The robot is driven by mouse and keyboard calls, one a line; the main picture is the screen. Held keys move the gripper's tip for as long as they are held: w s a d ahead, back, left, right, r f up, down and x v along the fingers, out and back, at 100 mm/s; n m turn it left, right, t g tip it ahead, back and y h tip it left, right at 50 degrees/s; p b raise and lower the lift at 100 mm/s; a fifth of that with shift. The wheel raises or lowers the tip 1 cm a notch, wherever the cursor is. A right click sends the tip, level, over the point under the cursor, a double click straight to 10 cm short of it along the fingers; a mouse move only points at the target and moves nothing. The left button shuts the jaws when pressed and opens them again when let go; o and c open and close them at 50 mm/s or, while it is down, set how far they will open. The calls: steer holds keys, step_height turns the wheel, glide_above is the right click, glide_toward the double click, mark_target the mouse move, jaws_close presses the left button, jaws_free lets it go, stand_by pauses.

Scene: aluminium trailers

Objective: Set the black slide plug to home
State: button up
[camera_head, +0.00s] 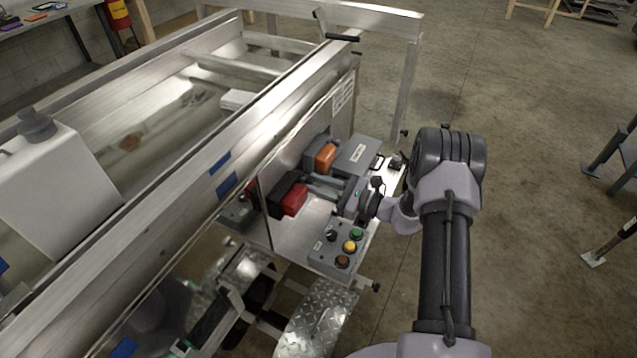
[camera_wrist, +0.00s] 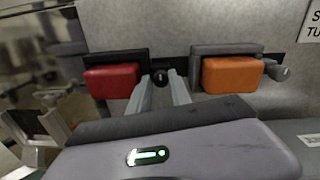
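A small black round plug (camera_wrist: 161,77) sits on the upright panel between the red box and the orange box in the wrist view. I take it for the black slide plug; its exact shape is too small to tell. My gripper (camera_wrist: 163,84) points at it, with one finger on each side and what looks like a small gap around it. I cannot tell if the fingers touch it. In the head view my gripper (camera_head: 312,184) reaches toward the panel between the two coloured boxes, and the plug is not clearly visible there.
The red box (camera_wrist: 112,80) and orange box (camera_wrist: 232,75) stand close on either side of my fingers. A grey knob (camera_wrist: 280,72) is at right. In the head view a button box (camera_head: 339,247) lies in front, and a grey labelled box (camera_head: 357,155) behind.

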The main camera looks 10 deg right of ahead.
steer(key=shift+o, duration=0.4)
steer(key=shift+s+a, duration=0.15)
steer(key=shift+d, duration=0.2)
steer(key=p+v, duration=0.2)
steer(key=v, duration=1.5)
steer(key=shift+p, duration=0.4)
